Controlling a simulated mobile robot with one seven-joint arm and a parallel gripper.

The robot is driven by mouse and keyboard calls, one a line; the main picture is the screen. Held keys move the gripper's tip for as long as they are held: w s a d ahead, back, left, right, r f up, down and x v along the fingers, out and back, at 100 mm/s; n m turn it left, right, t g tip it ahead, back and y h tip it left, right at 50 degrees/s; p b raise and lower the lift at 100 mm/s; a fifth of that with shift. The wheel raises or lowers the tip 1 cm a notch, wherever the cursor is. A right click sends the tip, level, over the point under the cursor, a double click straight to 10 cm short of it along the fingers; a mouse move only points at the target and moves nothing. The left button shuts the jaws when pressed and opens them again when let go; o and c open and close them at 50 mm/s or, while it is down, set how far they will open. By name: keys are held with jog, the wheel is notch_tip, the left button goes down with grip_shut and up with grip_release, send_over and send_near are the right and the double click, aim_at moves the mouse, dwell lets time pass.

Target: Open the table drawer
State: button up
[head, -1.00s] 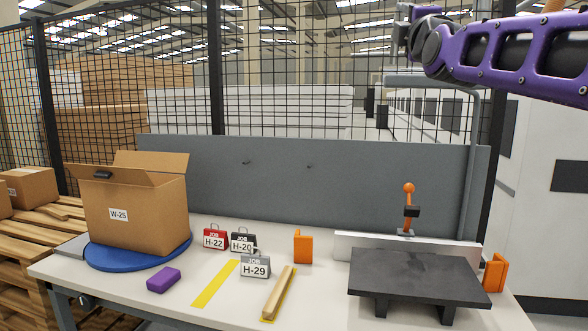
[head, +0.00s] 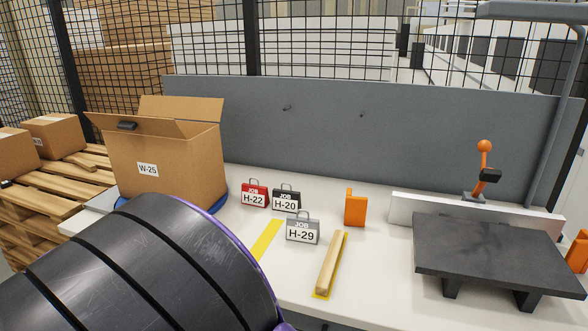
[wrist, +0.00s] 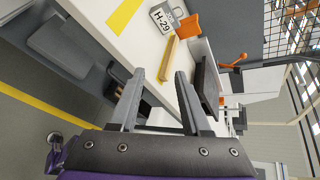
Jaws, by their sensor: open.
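The white work table (head: 215,245) shows in the head view, but its front underside is hidden there by my arm and the frame edge. In the wrist view, turned on its side, the table top (wrist: 100,25) runs diagonally. Below its edge are grey box-like shapes (wrist: 65,45) and a dark, partly brown gap (wrist: 117,82). I cannot tell which of these is the drawer, and no handle is clear. My gripper (wrist: 160,76) is open and empty, its fingers apart near the table's front edge. It is not in the head view.
On the table are a carton (head: 165,165), job tags (head: 302,233), a wooden strip (head: 330,264), an orange block (head: 355,208) and a dark raised plate (head: 495,255). A grey panel (head: 400,140) stands behind. Floor with a yellow line (wrist: 40,112) is open beside the table.

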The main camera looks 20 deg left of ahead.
jog(key=s+d+f+n+t+h, duration=0.1)
jog(key=s+d+f+n, duration=0.15)
jog(key=f, duration=0.95)
jog(key=s+d+f+n+t+h, duration=0.1)
jog(key=d+f+n+h, duration=0.15)
jog(key=f, duration=0.85)
send_near(293, 329)
jog(key=shift+n+y, duration=0.3)
jog(key=shift+y, duration=0.15)
jog(key=x, duration=1)
jog(key=shift+d+f, duration=0.15)
jog(key=shift+d, duration=0.05)
grip_shut()
